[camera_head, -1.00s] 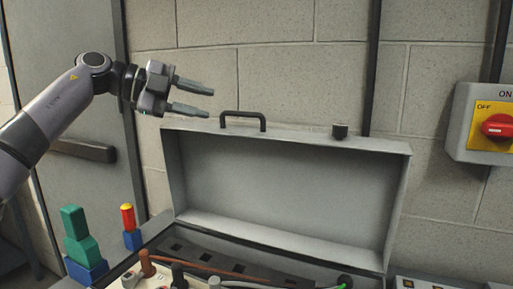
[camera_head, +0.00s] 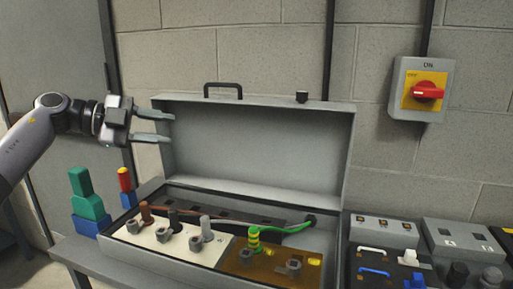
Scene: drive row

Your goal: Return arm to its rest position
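My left gripper (camera_head: 155,127) is open and empty. It is at the left, in front of the raised lid (camera_head: 255,145) of the grey box, near the lid's upper left corner, with its fingers pointing right. The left arm comes in from the left edge. My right gripper is not in view.
The open box (camera_head: 140,240) holds several terminals with brown, black, grey and green-yellow wires. Stacked green and blue blocks (camera_head: 88,206) and a red-yellow piece (camera_head: 124,180) stand left of it. Grey boxes (camera_head: 384,230) stand right. A red rotary switch (camera_head: 427,92) is on the wall.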

